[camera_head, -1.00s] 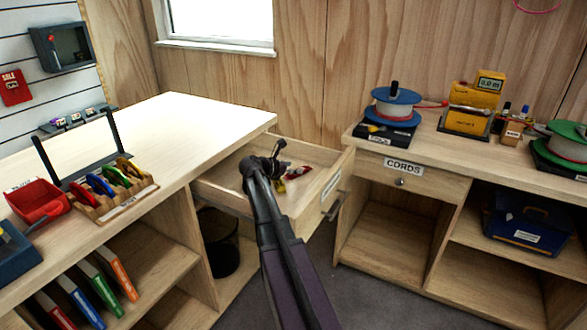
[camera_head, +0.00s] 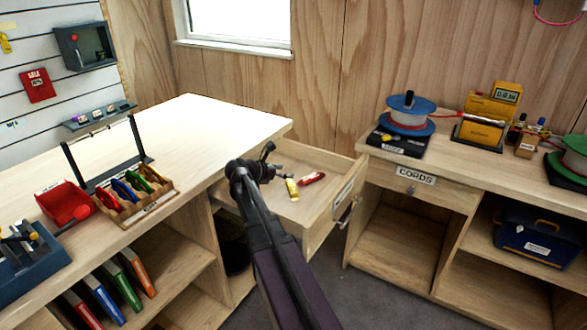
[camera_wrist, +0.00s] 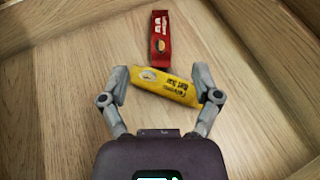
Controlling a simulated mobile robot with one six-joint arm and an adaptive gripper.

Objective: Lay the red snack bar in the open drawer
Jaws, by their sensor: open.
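The red snack bar (camera_head: 312,178) lies on the floor of the open drawer (camera_head: 322,222). It also shows at the top of the wrist view (camera_wrist: 160,40). A yellow bar (camera_head: 291,188) lies beside it in the drawer, close to its near end in the wrist view (camera_wrist: 165,86). I cannot tell whether the two bars touch. My gripper (camera_wrist: 162,78) is open and empty. In the wrist view its fingers appear on both sides of the yellow bar. In the head view my gripper (camera_head: 258,165) is over the drawer, left of both bars.
The left counter (camera_head: 200,125) holds a red scoop-like bin (camera_head: 65,202) and a wooden rack (camera_head: 140,208). The right counter (camera_head: 448,160) holds cord spools and a yellow meter (camera_head: 484,118). The drawer's floor has bare room around the bars.

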